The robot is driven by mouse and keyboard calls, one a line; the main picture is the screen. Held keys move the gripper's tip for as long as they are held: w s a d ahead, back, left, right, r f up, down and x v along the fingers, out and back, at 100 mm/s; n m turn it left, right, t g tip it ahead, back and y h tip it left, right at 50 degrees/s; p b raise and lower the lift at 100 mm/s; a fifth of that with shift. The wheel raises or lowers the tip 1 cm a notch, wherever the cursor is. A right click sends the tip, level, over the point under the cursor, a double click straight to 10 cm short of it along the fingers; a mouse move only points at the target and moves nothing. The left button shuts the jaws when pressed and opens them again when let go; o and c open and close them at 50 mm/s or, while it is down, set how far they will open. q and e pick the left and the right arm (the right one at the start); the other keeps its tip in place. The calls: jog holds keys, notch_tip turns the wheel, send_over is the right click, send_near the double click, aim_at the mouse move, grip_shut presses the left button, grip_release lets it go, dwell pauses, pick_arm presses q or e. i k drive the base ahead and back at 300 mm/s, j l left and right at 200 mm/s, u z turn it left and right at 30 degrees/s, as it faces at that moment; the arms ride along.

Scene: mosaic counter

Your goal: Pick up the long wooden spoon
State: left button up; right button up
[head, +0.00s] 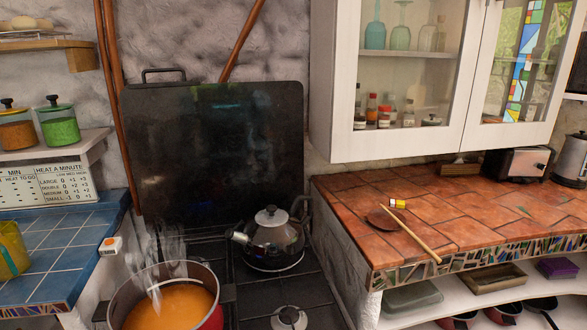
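The long wooden spoon (416,238) lies on the orange tiled counter (470,210) at the right. Its handle slants toward the counter's front edge, and the handle's near end is close to the mosaic trim. Its far end lies over a dark brown, round flat piece (381,221); I cannot tell whether that is a separate spoon rest. Neither of my grippers shows in the head view.
A small yellow and white item (398,203) lies just behind the spoon. Left of the counter, a steel kettle (272,240) and a steaming pot of orange soup (175,305) stand on the stove. A glass-door cabinet (410,80) hangs above. The counter around the handle is clear.

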aim_at(438, 260)
jog(key=i+l+z, duration=0.15)
jog(key=l, duration=0.25)
jog(key=i+l+z, duration=0.1)
jog(key=l, duration=0.3)
jog(key=i+l+z, duration=0.15)
jog(key=l, duration=0.2)
jog(key=i+l+z, duration=0.15)
jog(key=l, duration=0.2)
jog(key=i+l+z, duration=0.15)
jog(key=l, duration=0.2)
